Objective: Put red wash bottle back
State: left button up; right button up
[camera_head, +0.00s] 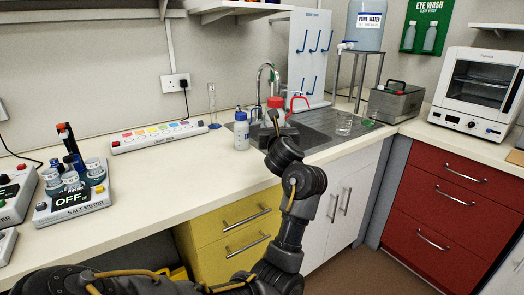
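The red wash bottle (275,102) shows its red cap and a curved red spout beside the front left of the sink. Its lower body is hidden behind my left gripper (270,121). The gripper is at the bottle, but my wrist covers the fingers, so I cannot tell whether they are closed on it or whether the bottle touches the bench. My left arm comes in from the lower left and reaches up over the yellow drawers. My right gripper is not in view.
A blue-capped white bottle (241,132) stands just left of the red one. A tap (267,72) rises behind, over the dark sink (318,127). The front bench between is clear.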

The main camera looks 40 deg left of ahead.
pick_arm(q)
jog(key=a+f, duration=0.2)
jog(key=w+a+f, duration=0.1)
jog(key=a+f, duration=0.1)
jog(key=w+a+f, duration=0.1)
jog(key=a+f, duration=0.1)
jog(key=a, duration=0.1)
jog(key=shift+w+f, duration=0.15)
jog(key=shift+f, duration=0.1)
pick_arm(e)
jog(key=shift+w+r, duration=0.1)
pick_arm(q)
jog(key=f, duration=0.3)
jog(key=shift+w+a+f, duration=0.1)
jog(key=shift+w+a, duration=0.05)
jog(key=shift+a, duration=0.2)
jog(key=shift+f, duration=0.25)
jog(key=shift+d, duration=0.1)
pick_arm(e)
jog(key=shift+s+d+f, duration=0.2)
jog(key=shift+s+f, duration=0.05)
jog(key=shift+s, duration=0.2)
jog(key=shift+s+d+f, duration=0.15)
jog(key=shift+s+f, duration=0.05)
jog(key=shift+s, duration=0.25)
